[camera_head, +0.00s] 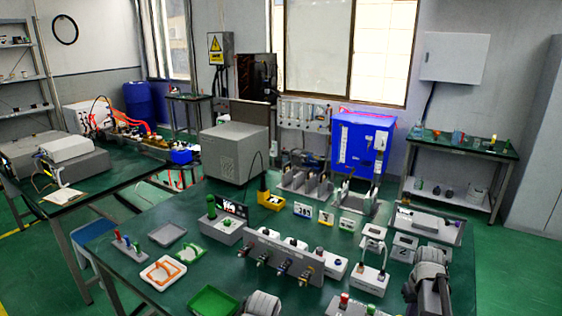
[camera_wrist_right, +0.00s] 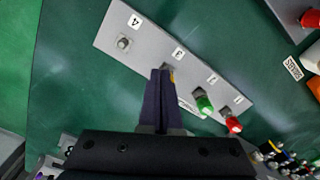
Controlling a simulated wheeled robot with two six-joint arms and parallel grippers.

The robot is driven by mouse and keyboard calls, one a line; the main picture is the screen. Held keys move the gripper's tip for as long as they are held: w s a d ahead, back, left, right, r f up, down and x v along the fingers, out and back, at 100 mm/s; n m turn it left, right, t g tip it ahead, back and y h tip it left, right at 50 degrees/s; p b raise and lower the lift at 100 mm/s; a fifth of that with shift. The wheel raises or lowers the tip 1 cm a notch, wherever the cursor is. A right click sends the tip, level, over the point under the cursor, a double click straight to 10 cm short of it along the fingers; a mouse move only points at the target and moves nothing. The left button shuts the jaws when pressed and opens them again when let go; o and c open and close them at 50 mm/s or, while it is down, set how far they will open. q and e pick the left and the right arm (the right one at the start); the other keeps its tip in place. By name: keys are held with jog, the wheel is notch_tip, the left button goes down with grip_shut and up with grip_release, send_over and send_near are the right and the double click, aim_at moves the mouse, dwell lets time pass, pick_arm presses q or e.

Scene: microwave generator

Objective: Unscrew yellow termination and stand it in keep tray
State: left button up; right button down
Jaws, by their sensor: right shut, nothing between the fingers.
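In the right wrist view a grey panel (camera_wrist_right: 140,56) carries numbered positions. A small sliver of the yellow termination (camera_wrist_right: 173,78) shows beside the fingertips at position 3; the rest is hidden behind them. My right gripper (camera_wrist_right: 163,75) is shut with nothing between its fingers, its tips over position 3. I cannot tell whether they touch the yellow piece. Position 4 shows a bare metal connector (camera_wrist_right: 124,43). A green termination (camera_wrist_right: 204,104) is at position 2 and a red one (camera_wrist_right: 233,124) at position 1. I cannot tell which tray is the keep tray.
A row of connectors on a grey bracket (camera_head: 284,256) stands mid-table. Bare table surrounds the panel's left side in the wrist view.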

jog(key=f+b, duration=0.2)
jog(key=a+f+b, duration=0.1)
jog(key=f+b, duration=0.1)
jog(key=a+f+b, duration=0.1)
jog(key=f+b, duration=0.1)
jog(key=shift+w+a, duration=0.2)
dwell(0.8)
jog(key=shift+w+d, duration=0.2)
jog(key=shift+w, duration=0.1)
dwell(0.8)
